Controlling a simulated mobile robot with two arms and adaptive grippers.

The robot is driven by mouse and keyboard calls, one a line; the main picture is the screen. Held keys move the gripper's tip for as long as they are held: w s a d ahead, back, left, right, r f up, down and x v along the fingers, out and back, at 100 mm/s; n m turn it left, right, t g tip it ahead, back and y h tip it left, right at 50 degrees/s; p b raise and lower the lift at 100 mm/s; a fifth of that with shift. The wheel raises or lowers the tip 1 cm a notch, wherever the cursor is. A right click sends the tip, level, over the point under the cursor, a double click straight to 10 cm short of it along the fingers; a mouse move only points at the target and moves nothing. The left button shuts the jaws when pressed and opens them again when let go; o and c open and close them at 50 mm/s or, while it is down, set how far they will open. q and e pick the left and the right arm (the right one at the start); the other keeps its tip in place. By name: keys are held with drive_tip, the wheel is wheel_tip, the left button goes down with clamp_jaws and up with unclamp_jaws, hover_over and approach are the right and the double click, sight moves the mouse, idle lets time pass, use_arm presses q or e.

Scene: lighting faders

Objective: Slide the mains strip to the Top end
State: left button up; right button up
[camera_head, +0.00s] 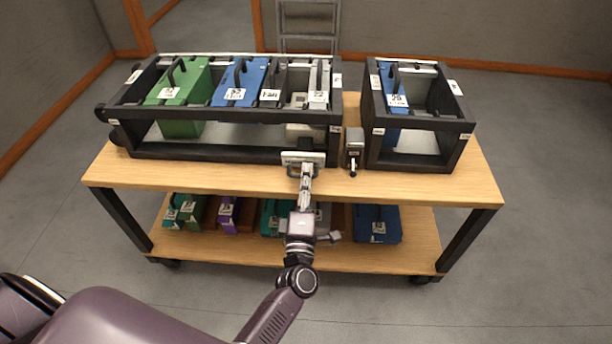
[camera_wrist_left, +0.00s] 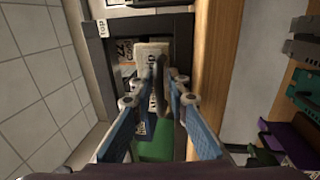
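My left gripper (camera_head: 305,172) is at the front of the large black rack (camera_head: 200,152), near its right end. It reaches a pale labelled plate (camera_head: 303,158) at the rack's front rail. In the left wrist view, the gripper's fingers (camera_wrist_left: 163,80) stand on either side of a dark upright handle (camera_wrist_left: 158,92), below a pale labelled plate (camera_wrist_left: 153,50). Whether they press on the handle is unclear. The labels are too small for me to tell which strip is the mains strip. My right gripper is in neither view.
The large rack holds a green module (camera_head: 181,90), a blue module (camera_head: 240,80), and dark and pale ones at its right. A small grey device (camera_head: 354,146) stands between it and a smaller rack (camera_head: 455,125). More modules lie on the lower shelf (camera_head: 340,258).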

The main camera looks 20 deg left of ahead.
use_arm(q)
drive_tip(key=shift+s+a, duration=0.1)
drive_tip(key=shift+s+f, duration=0.1)
drive_tip(key=shift+s, duration=0.15)
drive_tip(key=v, duration=1.1)
drive_tip(key=shift+s, duration=0.15)
